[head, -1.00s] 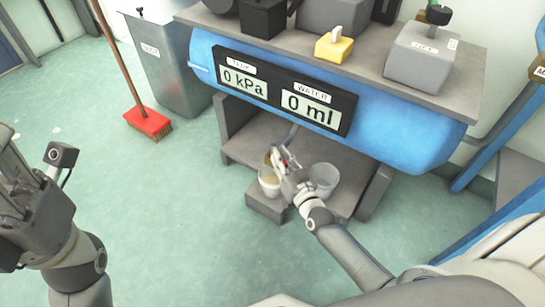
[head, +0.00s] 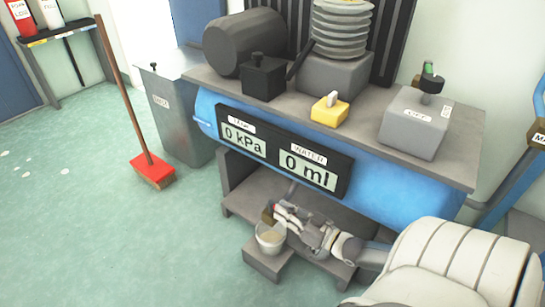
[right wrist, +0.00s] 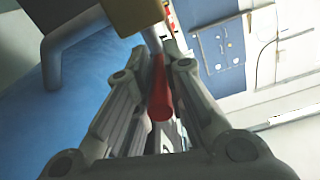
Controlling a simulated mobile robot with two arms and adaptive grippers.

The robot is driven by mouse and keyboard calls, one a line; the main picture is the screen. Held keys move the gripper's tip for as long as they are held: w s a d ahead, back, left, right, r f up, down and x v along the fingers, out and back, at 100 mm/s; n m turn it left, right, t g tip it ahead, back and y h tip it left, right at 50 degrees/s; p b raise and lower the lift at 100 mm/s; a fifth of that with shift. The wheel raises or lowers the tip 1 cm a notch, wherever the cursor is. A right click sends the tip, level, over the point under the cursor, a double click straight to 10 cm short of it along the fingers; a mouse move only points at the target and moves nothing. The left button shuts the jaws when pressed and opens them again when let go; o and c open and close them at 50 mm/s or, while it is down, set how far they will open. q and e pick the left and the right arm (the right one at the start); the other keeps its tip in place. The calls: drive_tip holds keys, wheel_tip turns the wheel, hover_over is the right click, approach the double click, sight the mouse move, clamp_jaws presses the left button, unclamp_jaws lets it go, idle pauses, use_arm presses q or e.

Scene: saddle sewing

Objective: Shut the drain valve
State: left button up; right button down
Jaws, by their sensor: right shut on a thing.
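The drain valve has a brass body (right wrist: 130,14) and a red handle (right wrist: 160,95) in the right wrist view. In the head view the brass part (head: 268,213) shows small under the blue tank (head: 405,178). My right gripper (head: 284,212) reaches in from the right beneath the tank. Its fingers (right wrist: 160,75) are shut on the red handle, one on each side of it. The exact contact at the fingertips is partly hidden. My left gripper is out of view.
A bucket (head: 270,240) stands below the valve on a grey step (head: 268,262). The tank displays read 0 kPa (head: 243,142) and 0 ml (head: 308,170). A red broom (head: 153,171) and a metal bin (head: 182,115) stand left.

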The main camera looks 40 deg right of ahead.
drive_tip(key=shift+s+f, duration=0.1)
drive_tip(key=shift+f, duration=0.1)
drive_tip(key=c, duration=1.4)
unclamp_jaws()
drive_tip(key=shift+s, duration=0.15)
drive_tip(key=shift+c, duration=0.2)
drive_tip(key=shift+s+f, duration=0.1)
drive_tip(key=shift+s, duration=0.15)
drive_tip(key=v, duration=1.1)
drive_tip(key=shift+d+r, duration=0.2)
drive_tip(key=shift+r, duration=0.05)
